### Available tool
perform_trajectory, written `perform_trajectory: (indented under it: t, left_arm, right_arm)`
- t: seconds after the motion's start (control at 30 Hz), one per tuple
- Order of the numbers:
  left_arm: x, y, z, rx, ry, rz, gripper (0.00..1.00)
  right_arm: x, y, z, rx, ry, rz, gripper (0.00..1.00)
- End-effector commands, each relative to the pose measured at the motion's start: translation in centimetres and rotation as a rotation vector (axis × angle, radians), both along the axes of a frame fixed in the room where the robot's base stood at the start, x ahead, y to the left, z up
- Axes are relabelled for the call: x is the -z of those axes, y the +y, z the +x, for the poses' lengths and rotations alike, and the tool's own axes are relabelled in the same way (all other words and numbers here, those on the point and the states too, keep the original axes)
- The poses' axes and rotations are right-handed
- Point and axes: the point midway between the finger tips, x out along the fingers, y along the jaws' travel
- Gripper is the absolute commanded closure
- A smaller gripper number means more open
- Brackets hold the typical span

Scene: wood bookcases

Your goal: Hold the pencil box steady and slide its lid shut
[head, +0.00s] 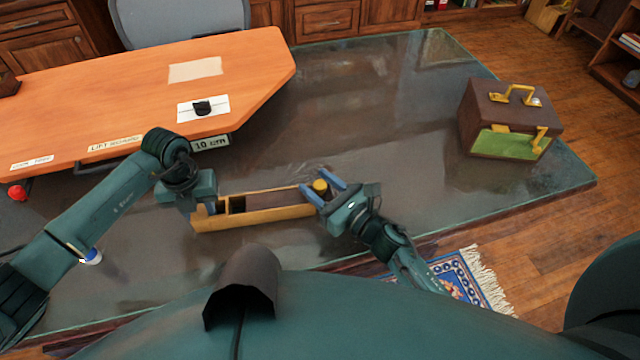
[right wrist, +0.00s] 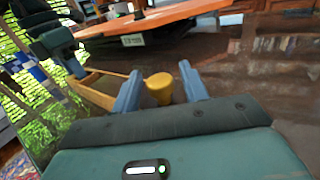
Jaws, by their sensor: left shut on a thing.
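The long, narrow wooden pencil box (head: 265,219) lies on the dark glossy tabletop. Its dark brown lid (head: 272,199) covers most of the length; a gap shows at the left end. My left gripper (head: 197,210) is shut on the box's left end; its fingertips are partly hidden. A yellow knob (head: 320,186) stands at the box's right end. My right gripper (head: 322,189) is open, with its blue fingers on either side of the knob. In the right wrist view the knob (right wrist: 159,88) sits between the fingers, with a gap visible on the right side.
An orange raised desktop (head: 130,90) with a white card and dark clip (head: 203,108) is behind the box. A brown case with yellow handles (head: 510,115) stands at the right. A blue-and-white round object (head: 91,257) is near my left arm. The tabletop between box and case is clear.

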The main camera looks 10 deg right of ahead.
Motion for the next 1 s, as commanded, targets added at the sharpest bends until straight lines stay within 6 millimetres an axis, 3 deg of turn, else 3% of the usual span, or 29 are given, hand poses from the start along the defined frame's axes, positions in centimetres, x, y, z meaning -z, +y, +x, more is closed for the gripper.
perform_trajectory:
  t: [0.5, 0.8, 1.0]
  left_arm:
    - [0.0, 0.0, 0.0, 0.000, -0.001, 0.000, 0.97]
    - [0.0, 0.0, 0.0, 0.000, -0.001, 0.000, 0.97]
    - [0.0, 0.0, 0.0, 0.000, -0.001, -0.001, 0.97]
  right_arm:
    - [0.0, 0.0, 0.0, 0.000, 0.000, 0.000, 0.99]
    - [0.0, 0.2, 0.0, -0.001, 0.001, 0.001, 1.00]
    - [0.0, 3.1, -0.1, -0.002, 0.002, 0.005, 1.00]
